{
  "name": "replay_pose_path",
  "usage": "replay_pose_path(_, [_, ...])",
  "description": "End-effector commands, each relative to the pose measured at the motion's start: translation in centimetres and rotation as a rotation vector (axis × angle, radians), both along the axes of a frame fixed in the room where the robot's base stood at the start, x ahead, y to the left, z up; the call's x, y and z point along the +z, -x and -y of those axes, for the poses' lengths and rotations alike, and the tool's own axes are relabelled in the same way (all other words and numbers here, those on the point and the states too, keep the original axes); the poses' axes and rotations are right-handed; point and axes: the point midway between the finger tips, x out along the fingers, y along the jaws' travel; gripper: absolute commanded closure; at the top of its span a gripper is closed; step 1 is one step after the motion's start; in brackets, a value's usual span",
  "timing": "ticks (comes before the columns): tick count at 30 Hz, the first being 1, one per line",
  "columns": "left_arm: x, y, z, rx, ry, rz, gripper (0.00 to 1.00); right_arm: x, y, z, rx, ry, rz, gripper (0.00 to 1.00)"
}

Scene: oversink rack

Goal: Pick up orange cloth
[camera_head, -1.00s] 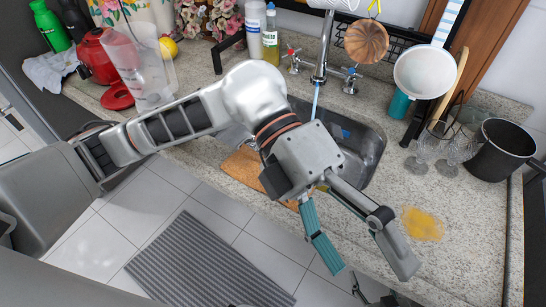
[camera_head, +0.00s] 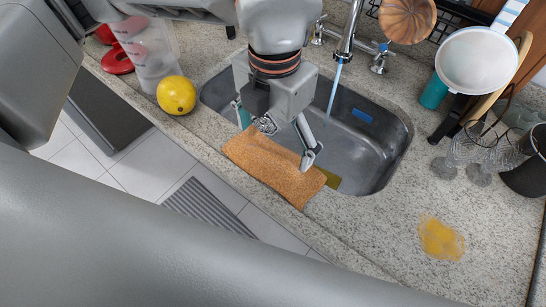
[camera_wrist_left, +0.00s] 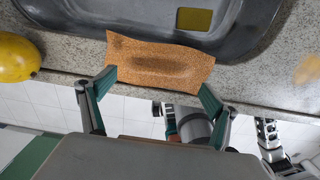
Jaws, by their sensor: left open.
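The orange cloth (camera_head: 268,165) lies on the front rim of the sink, at the counter's front edge. It also shows in the left wrist view (camera_wrist_left: 160,62), lying roughly flat with a slight wrinkle. My left gripper (camera_head: 277,138) is open above the cloth, pointing down. In the left wrist view my left gripper's fingers (camera_wrist_left: 156,90) are spread on either side of the cloth's near edge. I cannot tell whether they touch it. Grey and black mechanical parts show at the lower right of the wrist view; I cannot tell the state of my right gripper.
The sink (camera_head: 372,165) is behind the cloth, with a yellow-green sponge (camera_head: 331,179) in it. Water runs from the faucet (camera_head: 345,45). A yellow fruit (camera_head: 176,95) sits left of the sink. A yellow stain (camera_head: 440,238) marks the right counter. Glasses (camera_head: 482,150) stand farther right.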

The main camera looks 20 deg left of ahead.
Motion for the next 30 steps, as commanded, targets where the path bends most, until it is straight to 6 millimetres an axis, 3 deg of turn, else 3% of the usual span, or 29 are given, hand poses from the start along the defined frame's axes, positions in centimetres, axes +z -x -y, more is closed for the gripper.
replay_pose_path(9, [-4.2,0.1,-0.3,-0.001,0.001,-0.003,0.11,0.3,0.0,-0.1,-0.001,-0.004,0.001,0.51])
replay_pose_path(19, [-4.9,0.1,-0.3,-0.002,0.002,-0.001,0.11,0.0,0.1,-0.1,0.000,-0.003,-0.004,0.51])
replay_pose_path(24, [-4.9,0.1,-0.3,-0.002,0.002,-0.001,0.52,0.0,0.1,-0.1,0.000,-0.003,-0.004,0.51])
replay_pose_path(30, [-4.9,0.1,-0.3,-0.002,0.002,-0.001,0.52,0.1,0.1,-0.1,0.001,-0.004,-0.002,0.51])
